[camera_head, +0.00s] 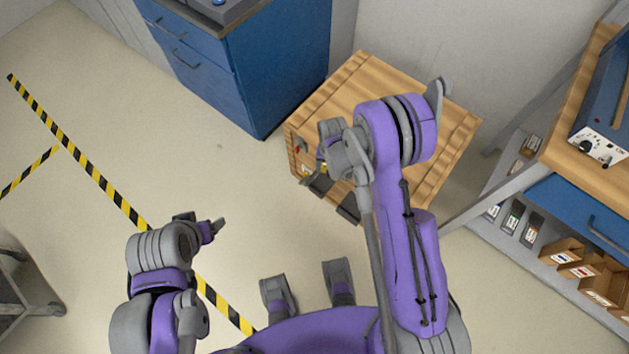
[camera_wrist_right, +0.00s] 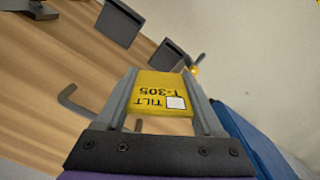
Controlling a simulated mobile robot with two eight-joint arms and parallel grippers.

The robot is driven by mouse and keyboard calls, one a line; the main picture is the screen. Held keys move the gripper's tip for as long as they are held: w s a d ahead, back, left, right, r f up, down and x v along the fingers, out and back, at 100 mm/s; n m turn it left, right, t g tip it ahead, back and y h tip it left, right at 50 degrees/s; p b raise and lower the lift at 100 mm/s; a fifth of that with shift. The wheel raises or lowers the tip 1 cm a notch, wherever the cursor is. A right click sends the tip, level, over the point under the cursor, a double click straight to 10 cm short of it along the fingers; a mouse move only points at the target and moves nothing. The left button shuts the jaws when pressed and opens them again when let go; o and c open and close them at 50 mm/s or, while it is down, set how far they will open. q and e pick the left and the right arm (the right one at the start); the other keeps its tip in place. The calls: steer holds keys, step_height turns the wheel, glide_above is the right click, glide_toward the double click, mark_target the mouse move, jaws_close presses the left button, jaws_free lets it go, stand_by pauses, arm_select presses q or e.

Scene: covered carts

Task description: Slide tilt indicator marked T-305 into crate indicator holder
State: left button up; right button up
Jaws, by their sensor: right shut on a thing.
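The yellow tilt indicator (camera_wrist_right: 158,90), marked TILT T-305 with a small white square, is between the fingers of my right gripper (camera_wrist_right: 165,85) in the wrist view. The marking appears upside down there. In the head view my right gripper (camera_head: 322,166) is at the near left side of the wooden crate (camera_head: 345,90), partly hidden by its own wrist. Dark plates (camera_wrist_right: 118,22) are on the crate's side beyond the fingers. I cannot tell which fitting is the indicator holder. My left gripper (camera_head: 212,229) is apart from the crate, over the floor; its opening is unclear.
A blue cabinet (camera_head: 225,75) stands behind the crate at left. At right is a workbench (camera_head: 590,150) with a shelf of small cardboard bins (camera_head: 560,252). A bent grey metal bar (camera_wrist_right: 78,108) shows by the crate's side.

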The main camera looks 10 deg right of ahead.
steer(key=shift+w+a+f+m+b, duration=0.55)
steer(key=shift+f+m+b, duration=0.85)
steer(key=shift+f, duration=1.7)
steer(key=shift+w+a+f+m+b, duration=0.6)
steer(key=shift+f+b, duration=1.45)
steer(key=shift+f, duration=1)
steer(key=shift+w+a+f+m+b, duration=0.5)
steer(key=shift+f+m+b, duration=0.95)
steer(key=shift+f, duration=1.65)
steer(key=shift+r+n, duration=0.1)
steer(key=shift+n, duration=0.25)
steer(key=shift+f+b, duration=0.45)
steer(key=shift+b, duration=0.3)
arm_select(q)
step_height(320, 180, down, 15)
steer(key=shift+w+g, duration=0.3)
steer(key=shift+w+a+f+b, duration=0.1)
steer(key=shift+f+b, duration=0.55)
steer(key=shift+f, duration=0.2)
steer(key=shift+w+f+b, duration=0.1)
steer(key=shift+f+b, duration=0.5)
steer(key=shift+f, duration=0.1)
arm_select(e)
steer(key=shift+f, duration=0.75)
steer(key=shift+r, duration=0.15)
arm_select(q)
steer(key=shift+r, duration=0.15)
arm_select(e)
steer(key=shift+r, duration=0.4)
